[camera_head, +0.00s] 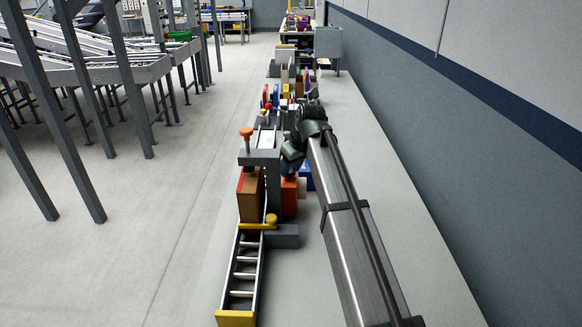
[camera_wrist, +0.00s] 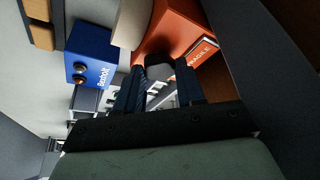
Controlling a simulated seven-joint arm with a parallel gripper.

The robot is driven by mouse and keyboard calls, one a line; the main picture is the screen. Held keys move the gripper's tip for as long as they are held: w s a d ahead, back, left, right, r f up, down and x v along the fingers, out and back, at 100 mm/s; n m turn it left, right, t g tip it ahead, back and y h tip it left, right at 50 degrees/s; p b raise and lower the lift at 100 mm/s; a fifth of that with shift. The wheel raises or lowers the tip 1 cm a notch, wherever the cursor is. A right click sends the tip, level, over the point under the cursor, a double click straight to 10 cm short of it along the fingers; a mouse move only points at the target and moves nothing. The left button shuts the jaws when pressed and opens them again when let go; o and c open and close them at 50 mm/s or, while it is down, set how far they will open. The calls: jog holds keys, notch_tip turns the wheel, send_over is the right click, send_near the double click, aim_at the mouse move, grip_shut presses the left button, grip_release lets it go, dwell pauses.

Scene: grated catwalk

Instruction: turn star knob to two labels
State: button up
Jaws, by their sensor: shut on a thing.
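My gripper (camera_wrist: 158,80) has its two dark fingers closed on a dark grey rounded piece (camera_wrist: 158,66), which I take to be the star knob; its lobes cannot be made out. In the head view my gripper (camera_head: 291,151) is at the right side of a grey bracket (camera_head: 262,157), and the arm hides much of that spot. An orange-red box (camera_wrist: 180,28) behind the fingers bears a label reading FRAGILE (camera_wrist: 203,52). The two labels for the knob cannot be picked out.
A grey stand has an orange-topped knob (camera_head: 246,132), a brown box (camera_head: 250,195) and a yellow knob (camera_head: 271,220) nearby. A blue box (camera_wrist: 90,55) is close to the gripper. The bench at right is bare.

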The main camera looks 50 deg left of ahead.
jog(key=o, duration=1)
jog(key=v, duration=1.4)
jog(key=shift+a, duration=0.1)
jog(key=shift+o, duration=0.2)
jog(key=shift+w, duration=0.1)
